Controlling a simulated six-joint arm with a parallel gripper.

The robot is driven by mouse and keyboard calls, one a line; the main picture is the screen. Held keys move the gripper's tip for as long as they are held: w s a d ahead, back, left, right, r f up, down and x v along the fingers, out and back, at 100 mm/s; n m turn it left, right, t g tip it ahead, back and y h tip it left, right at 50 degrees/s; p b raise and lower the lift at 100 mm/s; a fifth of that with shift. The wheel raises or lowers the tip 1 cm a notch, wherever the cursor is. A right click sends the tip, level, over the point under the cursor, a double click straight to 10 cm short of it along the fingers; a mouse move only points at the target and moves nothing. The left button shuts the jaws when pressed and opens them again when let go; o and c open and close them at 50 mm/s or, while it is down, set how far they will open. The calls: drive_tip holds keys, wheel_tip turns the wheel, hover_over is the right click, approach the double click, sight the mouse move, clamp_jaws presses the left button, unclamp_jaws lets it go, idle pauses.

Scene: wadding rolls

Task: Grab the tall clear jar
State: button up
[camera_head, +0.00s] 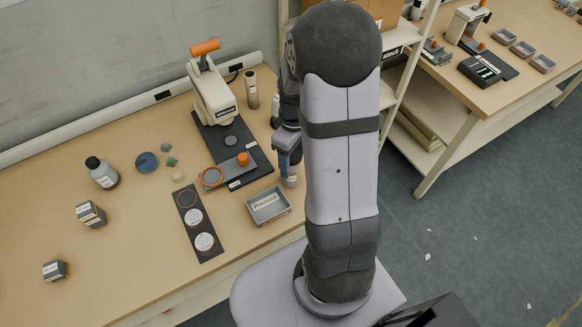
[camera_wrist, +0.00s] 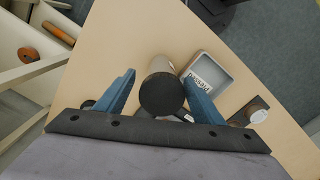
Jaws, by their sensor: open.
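A tall jar with a dark round lid (camera_wrist: 162,96) stands between the fingers of my gripper (camera_wrist: 160,80) in the wrist view. Its pale body shows just beyond the lid. My gripper's blue fingers are open, one on each side of the jar, with a narrow gap visible on the left; contact on the right is unclear. In the head view my gripper (camera_head: 288,160) points down beside the grey tray, and a small pale part of the jar (camera_head: 291,181) shows below the fingers. The rest is hidden by my gripper and arm.
The grey labelled tray (camera_head: 268,205) stands close by; it also shows in the wrist view (camera_wrist: 212,82). A press (camera_head: 212,95), a tall tube (camera_head: 251,89) and a dark strip with discs (camera_head: 198,222) are nearby. A black-capped bottle (camera_head: 102,174) stands far left.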

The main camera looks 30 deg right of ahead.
drive_tip(key=shift+w+a+f+p, duration=0.15)
drive_tip(key=shift+f+p, duration=0.35)
drive_tip(key=shift+f, duration=1)
drive_tip(key=shift+w+a+f+p, duration=0.15)
drive_tip(key=shift+f+p, duration=0.35)
drive_tip(key=shift+f, duration=1)
drive_tip(key=shift+s, duration=0.1)
drive_tip(key=c, duration=1)
